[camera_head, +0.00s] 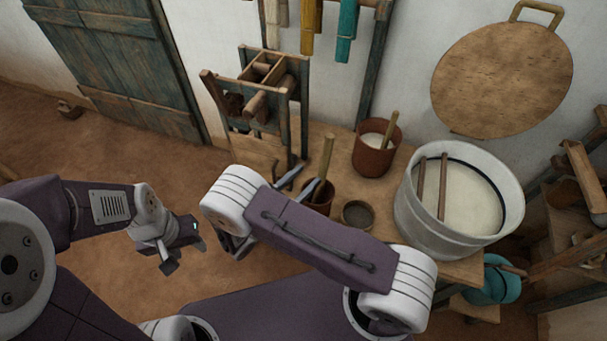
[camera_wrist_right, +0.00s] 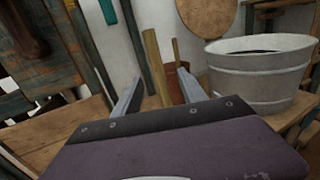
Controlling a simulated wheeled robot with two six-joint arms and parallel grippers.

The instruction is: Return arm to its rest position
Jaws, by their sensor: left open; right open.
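My left gripper (camera_head: 185,254) is open and empty, in the air above the bare earth floor in the head view. My right gripper (camera_head: 300,184) is open at the wooden table's left side, beside a brown pot (camera_head: 318,203) with an upright wooden stick (camera_head: 326,157). In the right wrist view, its two grey fingers are spread (camera_wrist_right: 158,95), and the stick (camera_wrist_right: 154,62) shows between them in the picture. I cannot tell whether the stick is really between the fingers or beyond them. My right forearm hides part of the table.
A larger brown pot (camera_head: 373,160), a small bowl (camera_head: 357,214) and a big pale tub (camera_head: 418,225) stand on the table (camera_head: 335,140). A wooden frame (camera_head: 254,145) stands behind on the left. A teal vessel (camera_head: 490,285) is at the right. The floor (camera_head: 110,160) at left is mostly clear.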

